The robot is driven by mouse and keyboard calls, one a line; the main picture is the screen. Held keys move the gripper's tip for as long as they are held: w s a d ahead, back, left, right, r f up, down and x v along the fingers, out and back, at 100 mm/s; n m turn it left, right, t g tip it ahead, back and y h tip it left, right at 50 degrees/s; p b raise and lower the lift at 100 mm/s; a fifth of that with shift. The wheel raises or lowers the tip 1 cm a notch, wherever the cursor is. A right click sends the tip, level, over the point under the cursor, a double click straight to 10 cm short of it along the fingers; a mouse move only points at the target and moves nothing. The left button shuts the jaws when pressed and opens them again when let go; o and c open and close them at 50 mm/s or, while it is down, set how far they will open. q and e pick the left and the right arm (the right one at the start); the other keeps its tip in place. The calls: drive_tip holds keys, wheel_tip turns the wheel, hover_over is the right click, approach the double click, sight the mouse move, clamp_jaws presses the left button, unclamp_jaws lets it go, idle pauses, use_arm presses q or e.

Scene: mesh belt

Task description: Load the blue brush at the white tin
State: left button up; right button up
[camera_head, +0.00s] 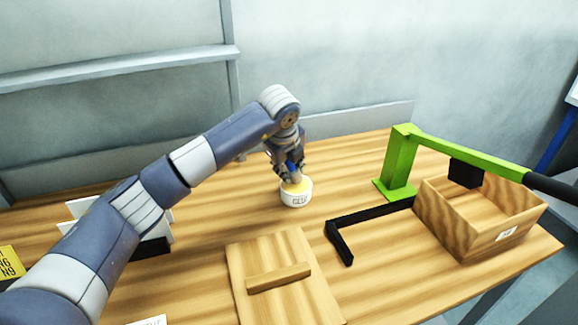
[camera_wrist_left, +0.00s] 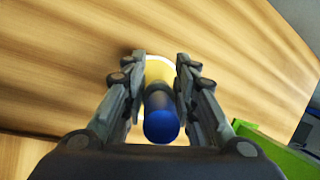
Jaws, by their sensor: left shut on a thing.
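The white tin (camera_head: 295,199), with dark lettering on its side and yellow contents, stands on the wooden table. My left gripper (camera_head: 290,171) points down directly over the tin, shut on the blue brush (camera_head: 291,165). In the left wrist view the blue end of the brush (camera_wrist_left: 161,124) sits between the fingers of my left gripper (camera_wrist_left: 160,78). The yellow contents and white rim of the tin (camera_wrist_left: 161,60) show behind it. The brush's lower end is hidden, so I cannot tell how deep it reaches. My right gripper is not in view.
A wooden board with a raised bar (camera_head: 279,277) lies in front of the tin. A black angled bar (camera_head: 343,236) lies to its right. A green stand (camera_head: 399,162) with an arm reaches over a wooden box (camera_head: 462,239). A white-and-black rack (camera_head: 155,246) is partly behind my left arm.

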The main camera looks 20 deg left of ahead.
use_arm(q)
drive_tip(key=shift+f, duration=0.1)
idle(0.5)
drive_tip(key=shift+f+b, duration=0.35)
drive_tip(key=shift+b, duration=0.05)
drive_tip(key=shift+f, duration=0.1)
idle(1.1)
drive_tip(key=shift+s+f+b, duration=0.2)
drive_tip(key=shift+f+b, duration=0.1)
drive_tip(key=shift+b, duration=0.4)
idle(2.0)
drive_tip(key=shift+w+r+p, duration=0.2)
drive_tip(key=shift+r+p, duration=0.45)
drive_tip(key=shift+r, duration=0.5)
drive_tip(key=shift+r+p, duration=1.1)
drive_tip(key=shift+r, duration=1.5)
